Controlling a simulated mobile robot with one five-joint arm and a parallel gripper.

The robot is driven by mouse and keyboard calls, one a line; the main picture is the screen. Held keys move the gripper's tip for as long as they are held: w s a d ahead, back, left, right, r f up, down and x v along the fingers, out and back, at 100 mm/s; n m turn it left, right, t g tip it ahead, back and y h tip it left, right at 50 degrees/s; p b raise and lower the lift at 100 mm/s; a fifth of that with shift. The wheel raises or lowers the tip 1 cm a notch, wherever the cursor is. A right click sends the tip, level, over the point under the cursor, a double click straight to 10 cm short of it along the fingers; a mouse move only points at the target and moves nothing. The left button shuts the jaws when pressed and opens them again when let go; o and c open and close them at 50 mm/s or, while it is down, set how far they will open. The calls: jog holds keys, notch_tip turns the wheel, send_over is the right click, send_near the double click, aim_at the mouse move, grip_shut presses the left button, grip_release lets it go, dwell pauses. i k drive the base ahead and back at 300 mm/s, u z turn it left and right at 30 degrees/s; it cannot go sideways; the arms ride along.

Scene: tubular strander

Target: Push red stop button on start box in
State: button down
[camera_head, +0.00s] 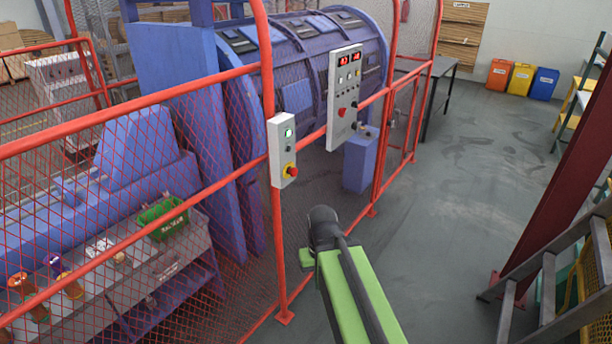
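The start box (277,152) is a small light-grey box fixed to a red fence post. It has a lit green button (288,133) near its top and small controls in the middle. My gripper's fingers cannot be made out.
A larger grey control panel (345,95) with red displays hangs on the fence to the right. Red mesh fence (150,98) encloses the blue machine (180,80). Grey floor (440,200) is clear right of the fence. A grey step ladder (547,290) and dark red column (570,150) stand at the right.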

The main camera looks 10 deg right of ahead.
aim_at(293, 171)
jog(key=z, duration=1.7)
jog(key=i, duration=0.55)
jog(key=u, duration=4.45)
jog(key=i, duration=0.15)
jog(key=z, duration=1.2)
jog(key=k, duration=0.65)
jog(key=z, duration=0.15)
jog(key=i, duration=0.55)
jog(key=u, duration=0.15)
